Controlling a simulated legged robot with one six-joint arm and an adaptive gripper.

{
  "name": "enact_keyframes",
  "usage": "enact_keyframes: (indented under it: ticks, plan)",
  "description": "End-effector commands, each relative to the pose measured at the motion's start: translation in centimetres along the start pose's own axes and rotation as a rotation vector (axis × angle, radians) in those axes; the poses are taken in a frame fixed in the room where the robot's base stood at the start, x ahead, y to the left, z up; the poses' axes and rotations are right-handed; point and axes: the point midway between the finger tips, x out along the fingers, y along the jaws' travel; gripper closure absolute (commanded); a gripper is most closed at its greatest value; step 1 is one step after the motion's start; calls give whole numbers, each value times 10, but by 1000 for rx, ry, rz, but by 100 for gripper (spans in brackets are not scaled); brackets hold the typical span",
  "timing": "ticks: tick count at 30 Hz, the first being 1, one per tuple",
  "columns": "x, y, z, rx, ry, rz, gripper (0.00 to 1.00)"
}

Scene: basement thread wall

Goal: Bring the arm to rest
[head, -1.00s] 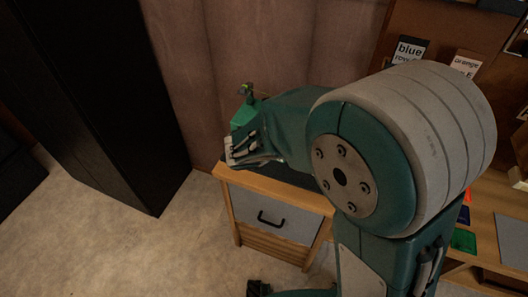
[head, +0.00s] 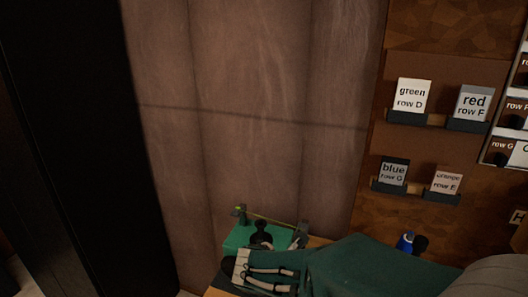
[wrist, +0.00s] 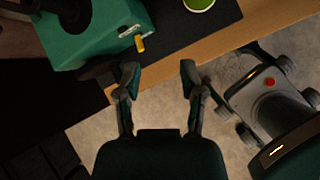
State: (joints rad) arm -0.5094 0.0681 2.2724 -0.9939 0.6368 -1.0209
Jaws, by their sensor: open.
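My arm (head: 375,268) reaches in from the lower right of the head view, low in the picture. Its wrist end lies in front of the green device at the bottom centre; the fingertips are not clear there. In the wrist view my gripper (wrist: 159,75) is open, with its two fingers apart and nothing between them.
The green device (head: 237,236) stands on the cabinet; it also shows in the wrist view (wrist: 100,28), close to the left finger. A green-rimmed round container (wrist: 200,4) is beyond. A black cabinet (head: 90,150) stands left. Labelled card holders (head: 411,97) hang right.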

Motion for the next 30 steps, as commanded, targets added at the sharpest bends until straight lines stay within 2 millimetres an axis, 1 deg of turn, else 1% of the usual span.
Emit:
enact_keyframes:
  ticks: [1,3,5,6,8,9,11,12,15,18,21,24,25,27,30]
  plan:
    - [-11,-15,18,157,1,-16,49]
    - [-24,-35,34,378,9,-43,49]
    - [-35,-52,46,564,17,-65,49]
    - [-43,-63,52,687,23,-79,49]
    - [-54,-80,59,870,34,-99,49]
    - [-62,-90,63,990,41,-111,49]
    - [-74,-105,66,1171,55,-129,49]
    - [-82,-115,68,1288,66,-141,49]
    - [-102,-137,69,1580,99,-169,49]
    - [-121,-155,66,1862,143,-196,49]
    - [-137,-168,60,2101,193,-223,49]
    - [-148,-174,56,2264,235,-243,49]
    - [-150,-176,54,2295,244,-249,49]
    - [-153,-177,52,2344,259,-257,49]
    - [-154,-177,52,2364,265,-263,49]
